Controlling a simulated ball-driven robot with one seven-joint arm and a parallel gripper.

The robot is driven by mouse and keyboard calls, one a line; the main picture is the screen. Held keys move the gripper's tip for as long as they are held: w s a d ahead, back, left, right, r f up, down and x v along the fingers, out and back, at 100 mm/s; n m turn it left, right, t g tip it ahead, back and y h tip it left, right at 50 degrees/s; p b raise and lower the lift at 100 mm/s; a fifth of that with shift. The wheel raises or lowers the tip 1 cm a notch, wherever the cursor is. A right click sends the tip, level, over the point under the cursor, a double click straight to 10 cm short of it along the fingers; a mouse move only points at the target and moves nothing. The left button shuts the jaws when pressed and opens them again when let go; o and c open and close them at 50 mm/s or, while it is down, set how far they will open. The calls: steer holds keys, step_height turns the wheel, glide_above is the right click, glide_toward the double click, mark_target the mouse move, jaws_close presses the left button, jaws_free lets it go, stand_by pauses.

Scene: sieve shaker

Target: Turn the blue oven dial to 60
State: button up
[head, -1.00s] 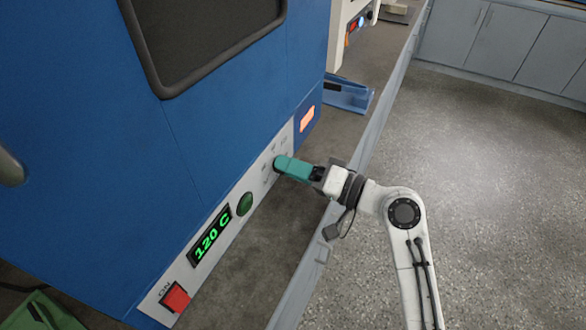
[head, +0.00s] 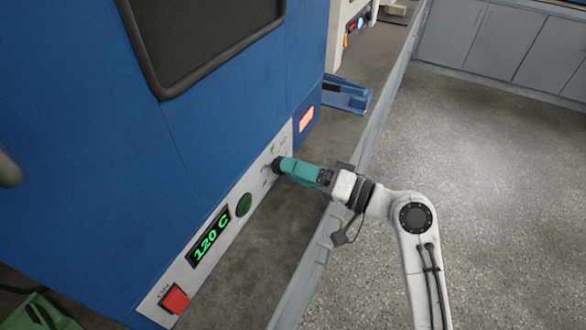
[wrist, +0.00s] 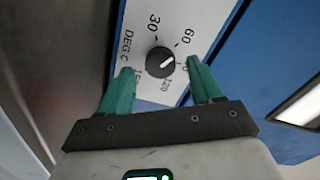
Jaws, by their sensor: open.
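The blue oven (head: 200,130) fills the left of the head view, with a white control panel (head: 250,190) low on its front. Its dark round dial (head: 277,166) shows beyond my fingertips; in the wrist view the dial (wrist: 160,62) appears between them. My teal-fingered gripper (head: 287,166) is open and empty, a little back from the dial. The green display (head: 211,238) reads 120 C.
A green button (head: 244,204) and red ON switch (head: 175,299) sit on the panel. A blue bracket-like object (head: 348,97) and another white device stand farther along the bench. Open floor lies right.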

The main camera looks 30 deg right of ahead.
steer(key=v, duration=0.9)
steer(key=shift+s+d, duration=0.1)
stand_by(0.3)
